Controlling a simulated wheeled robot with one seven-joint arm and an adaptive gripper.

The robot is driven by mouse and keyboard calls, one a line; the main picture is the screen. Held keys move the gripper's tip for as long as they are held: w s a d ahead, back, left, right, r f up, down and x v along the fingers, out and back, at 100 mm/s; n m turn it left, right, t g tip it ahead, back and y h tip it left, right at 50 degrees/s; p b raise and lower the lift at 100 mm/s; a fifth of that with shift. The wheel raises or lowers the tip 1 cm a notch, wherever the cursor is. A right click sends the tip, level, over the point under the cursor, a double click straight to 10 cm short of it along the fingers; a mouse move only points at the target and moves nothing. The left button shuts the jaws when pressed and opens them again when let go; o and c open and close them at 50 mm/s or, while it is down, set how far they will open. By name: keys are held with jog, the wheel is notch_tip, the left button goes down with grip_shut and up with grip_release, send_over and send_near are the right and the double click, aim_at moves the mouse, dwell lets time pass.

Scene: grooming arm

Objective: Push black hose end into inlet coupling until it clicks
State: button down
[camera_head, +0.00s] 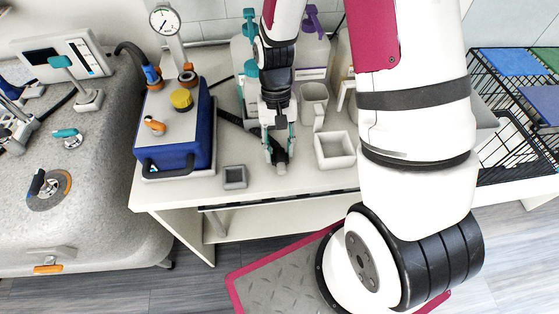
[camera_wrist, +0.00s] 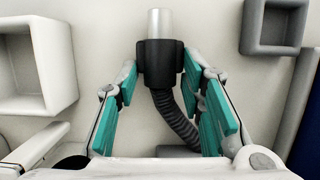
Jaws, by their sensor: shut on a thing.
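My gripper (camera_head: 279,150) points down over the bench, with its teal fingers closed around the black hose end. In the wrist view the fingers (camera_wrist: 161,78) flank the black collar of the hose end (camera_wrist: 160,62), whose pale grey tip sticks out beyond them. The ribbed black hose (camera_wrist: 175,122) curves away below the collar. The blue pump unit (camera_head: 178,140) stands left of my gripper, well apart from it. On it are an orange fitting (camera_head: 154,124) and an orange-and-blue coupling (camera_head: 153,76) with another black hose; I cannot tell which is the inlet coupling.
A small grey box (camera_head: 235,185) sits between the pump unit and my gripper, near the bench's front edge. A white box (camera_head: 335,163) stands just right of my gripper. A pressure gauge (camera_head: 165,20) rises at the pump's back. Jugs and bottles stand behind.

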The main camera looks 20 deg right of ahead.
aim_at(279, 149)
jog(key=shift+r+p, duration=1.4)
jog(key=shift+r, duration=1.3)
